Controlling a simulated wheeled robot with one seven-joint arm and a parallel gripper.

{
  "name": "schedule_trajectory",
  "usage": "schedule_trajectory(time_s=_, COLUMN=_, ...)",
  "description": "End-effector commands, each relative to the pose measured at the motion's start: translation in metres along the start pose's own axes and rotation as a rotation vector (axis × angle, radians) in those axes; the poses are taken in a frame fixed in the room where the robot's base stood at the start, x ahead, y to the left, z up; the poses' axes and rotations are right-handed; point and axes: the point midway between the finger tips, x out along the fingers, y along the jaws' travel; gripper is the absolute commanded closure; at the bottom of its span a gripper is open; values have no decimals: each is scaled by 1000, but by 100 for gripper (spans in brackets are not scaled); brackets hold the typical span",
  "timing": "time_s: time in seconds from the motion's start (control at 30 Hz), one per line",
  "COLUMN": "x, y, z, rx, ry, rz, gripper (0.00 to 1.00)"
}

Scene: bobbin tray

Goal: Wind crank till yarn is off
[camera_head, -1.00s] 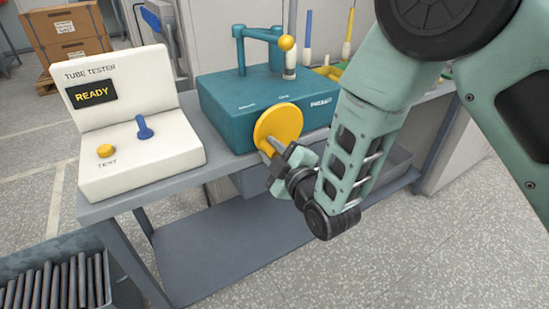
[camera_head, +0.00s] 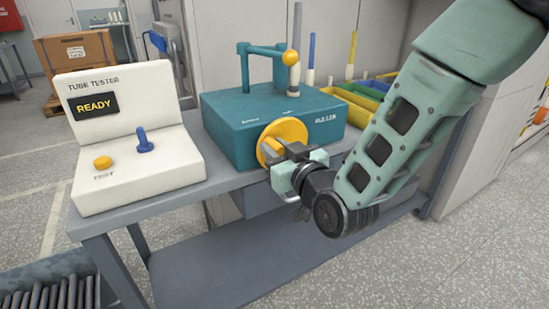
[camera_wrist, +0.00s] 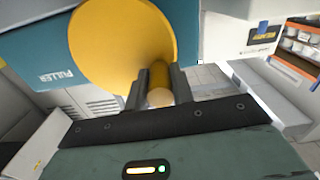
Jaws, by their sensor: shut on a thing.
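The crank is a yellow disc (camera_head: 284,132) with a round yellow handle, on the front of a teal box (camera_head: 237,128). The disc fills the upper left of the wrist view (camera_wrist: 112,42). My gripper (camera_head: 272,154) is shut on the crank handle (camera_wrist: 159,96), with one dark finger on each side of it in the wrist view. I cannot make out yarn on the tube at this size.
A white tube tester (camera_head: 135,165) reading READY, with a blue lever and yellow button, stands left on the grey bench (camera_head: 215,180). Colored bins (camera_head: 345,112) and upright rods sit behind the box. A crate of dark rods (camera_head: 60,280) is at lower left.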

Motion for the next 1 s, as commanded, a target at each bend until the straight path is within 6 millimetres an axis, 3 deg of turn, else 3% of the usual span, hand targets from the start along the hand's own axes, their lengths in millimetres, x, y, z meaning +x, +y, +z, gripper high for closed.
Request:
schedule_trajectory(time_s=0.33, x=0, y=5, z=-4, rx=139, ry=-2, rz=1, gripper=99)
schedule_trajectory(time_s=0.87, x=0, y=6, z=-6, rx=162, ry=-2, rz=1, gripper=99)
schedule_trajectory(time_s=0.9, x=0, y=6, z=-6, rx=162, ry=-2, rz=2, gripper=71)
schedule_trajectory(time_s=0.97, x=0, y=6, z=-6, rx=162, ry=-1, rz=1, gripper=55)
schedule_trajectory(time_s=1.0, x=0, y=6, z=-6, rx=162, ry=-1, rz=1, gripper=55)
